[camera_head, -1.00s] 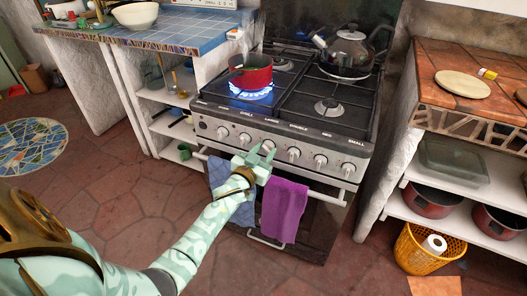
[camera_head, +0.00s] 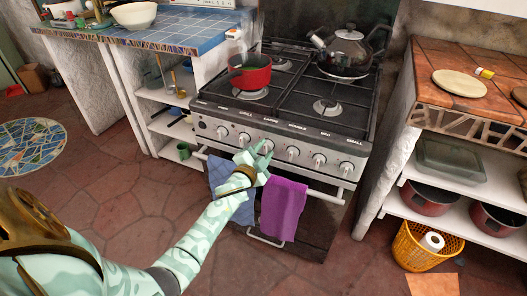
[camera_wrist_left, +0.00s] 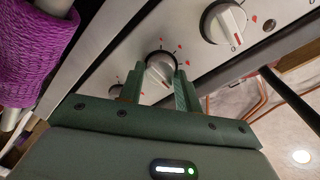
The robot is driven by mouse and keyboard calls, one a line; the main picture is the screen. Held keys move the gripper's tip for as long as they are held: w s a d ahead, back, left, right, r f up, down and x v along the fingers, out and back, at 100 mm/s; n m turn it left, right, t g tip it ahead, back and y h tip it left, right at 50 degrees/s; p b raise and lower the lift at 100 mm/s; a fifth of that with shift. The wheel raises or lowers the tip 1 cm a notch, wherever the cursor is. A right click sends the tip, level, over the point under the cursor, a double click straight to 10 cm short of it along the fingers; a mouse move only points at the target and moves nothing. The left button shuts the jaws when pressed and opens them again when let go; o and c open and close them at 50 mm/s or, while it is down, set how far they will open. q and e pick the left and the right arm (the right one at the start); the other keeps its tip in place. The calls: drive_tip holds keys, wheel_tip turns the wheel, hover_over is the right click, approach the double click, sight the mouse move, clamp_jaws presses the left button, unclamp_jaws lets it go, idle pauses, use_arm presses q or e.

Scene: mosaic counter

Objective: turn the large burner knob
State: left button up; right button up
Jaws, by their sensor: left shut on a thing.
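The stove (camera_head: 290,140) has a row of knobs on its front panel under printed labels. The large burner knob, third from the left, is mostly covered by my left gripper (camera_head: 264,149) in the head view. In the left wrist view this white knob (camera_wrist_left: 160,72) sits between the two green fingers of my left gripper (camera_wrist_left: 158,80), which is shut on it. The red pot (camera_head: 250,72) stands on the front left burner, and no flame shows under it. My right gripper is not in view.
A blue towel (camera_head: 230,190) and a purple towel (camera_head: 282,208) hang on the oven rail below the knobs. A neighbouring knob (camera_wrist_left: 226,20) is close by in the wrist view. A kettle (camera_head: 346,52) stands on the back right burner.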

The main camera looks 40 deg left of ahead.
use_arm(q)
drive_tip(key=shift+m, duration=0.4)
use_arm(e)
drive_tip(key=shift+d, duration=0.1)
use_arm(q)
drive_tip(key=o, duration=1)
drive_tip(key=shift+c, duration=0.2)
drive_tip(key=shift+s, duration=0.1)
drive_tip(key=shift+s+d, duration=0.1)
drive_tip(key=shift+s, duration=0.2)
drive_tip(key=p+v, duration=0.4)
drive_tip(key=v, duration=1.1)
drive_tip(key=shift+s, duration=0.25)
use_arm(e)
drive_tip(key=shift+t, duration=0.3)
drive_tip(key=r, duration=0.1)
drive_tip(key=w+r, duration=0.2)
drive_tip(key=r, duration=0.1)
use_arm(q)
drive_tip(key=shift+d, duration=0.1)
